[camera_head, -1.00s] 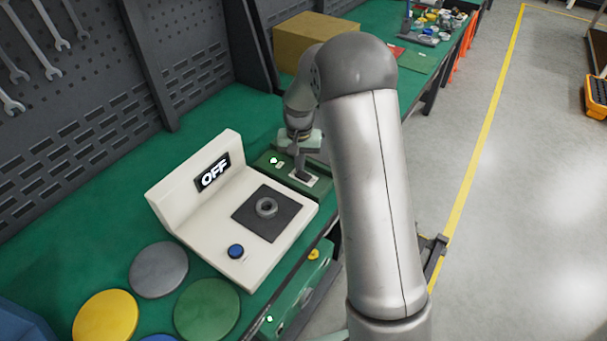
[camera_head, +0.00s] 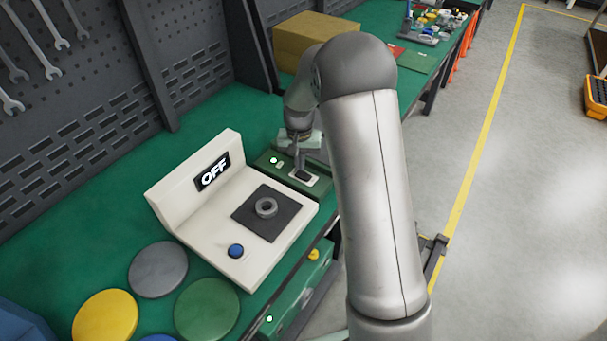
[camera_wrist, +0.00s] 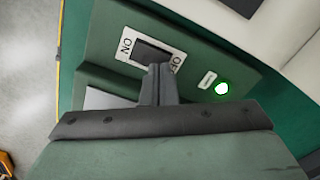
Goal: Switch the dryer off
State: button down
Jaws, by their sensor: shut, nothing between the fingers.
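A green box with a black rocker switch, which I take for the dryer (camera_head: 264,162), stands on the bench behind the white device. In the wrist view its switch (camera_wrist: 150,52) sits on a white plate with ON at the left end and OFF at the right. A lamp (camera_wrist: 221,88) on the box glows green. My gripper (camera_wrist: 160,72) is shut and empty, its fingertips at the OFF side, partly covering the plate. Whether they touch the switch I cannot tell.
A white device (camera_head: 198,210) with an OFF display, a grey ring (camera_head: 266,207) and a blue button (camera_head: 236,251) stands in front of the green box. Coloured discs (camera_head: 207,309) lie nearer. A cardboard box (camera_head: 308,38) stands farther back. A pegboard wall is at the left.

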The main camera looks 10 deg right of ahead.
aim_at(300, 173)
jog(key=shift+f+b, duration=0.5)
jog(key=shift+f, duration=0.35)
jog(key=shift+r, duration=0.1)
jog(key=shift+r+p, duration=2)
jog(key=shift+r, duration=1.5)
jog(key=s+r+n, duration=0.1)
jog(key=s+r, duration=0.2)
jog(key=s, duration=0.8)
jog(key=s+r+n, duration=0.1)
jog(key=s+r, duration=0.3)
jog(key=s, duration=0.6)
jog(key=s+r+n, duration=0.1)
jog(key=s+r, duration=0.3)
jog(key=s, duration=0.7)
jog(key=shift+s+n+t, duration=0.3)
jog(key=shift+t, duration=0.1)
jog(key=shift+r, duration=0.1)
